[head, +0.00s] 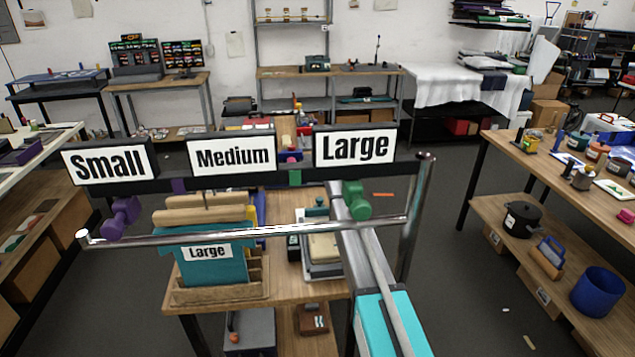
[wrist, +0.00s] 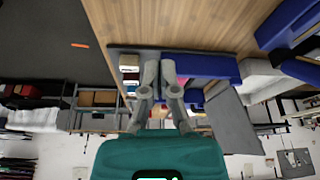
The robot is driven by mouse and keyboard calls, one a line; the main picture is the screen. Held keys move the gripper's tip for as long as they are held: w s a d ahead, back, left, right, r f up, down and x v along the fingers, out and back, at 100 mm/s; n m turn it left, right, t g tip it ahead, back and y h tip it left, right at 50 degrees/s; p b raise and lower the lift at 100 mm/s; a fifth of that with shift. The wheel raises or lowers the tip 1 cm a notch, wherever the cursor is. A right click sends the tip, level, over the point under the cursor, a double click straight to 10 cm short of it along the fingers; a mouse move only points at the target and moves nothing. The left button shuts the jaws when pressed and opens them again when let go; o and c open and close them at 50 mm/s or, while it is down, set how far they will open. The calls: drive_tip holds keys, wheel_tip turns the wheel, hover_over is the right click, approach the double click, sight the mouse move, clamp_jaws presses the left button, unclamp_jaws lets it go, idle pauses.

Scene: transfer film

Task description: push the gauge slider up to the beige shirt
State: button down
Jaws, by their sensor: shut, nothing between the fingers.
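In the head view a metal rail (head: 250,236) runs under the Small, Medium and Large signs. A purple knob-like piece (head: 121,216) sits near its left end and a green one (head: 355,200) near its right. I cannot tell which part is the gauge slider. A flat beige piece (head: 322,248), possibly the beige shirt, lies on the table behind the rail; I cannot be sure. My gripper (wrist: 159,68) is shut and empty in the wrist view, its fingertips over a grey surface by the wooden table. Its fingers cannot be made out in the head view.
A wooden rack (head: 218,292) holds a teal piece labelled Large at the table's left. The right table (head: 560,190) carries several small items. In the wrist view a blue object (wrist: 208,66) lies right of my fingers and small stacked blocks (wrist: 130,76) left. Open floor lies between tables.

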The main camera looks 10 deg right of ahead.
sight(320, 208)
drive_tip(key=shift+b+x, duration=4.55)
drive_tip(key=shift+x, duration=0.4)
drive_tip(key=shift+s+d+f, duration=0.1)
drive_tip(key=shift+s+d, duration=0.05)
drive_tip(key=shift+s, duration=0.85)
drive_tip(key=shift+s+d+f, duration=0.1)
drive_tip(key=shift+s+d, duration=0.05)
drive_tip(key=shift+s, duration=0.9)
drive_tip(key=s, duration=0.6)
drive_tip(key=shift+s+r, duration=0.1)
drive_tip(key=shift+s, duration=0.15)
drive_tip(key=shift+w, duration=0.15)
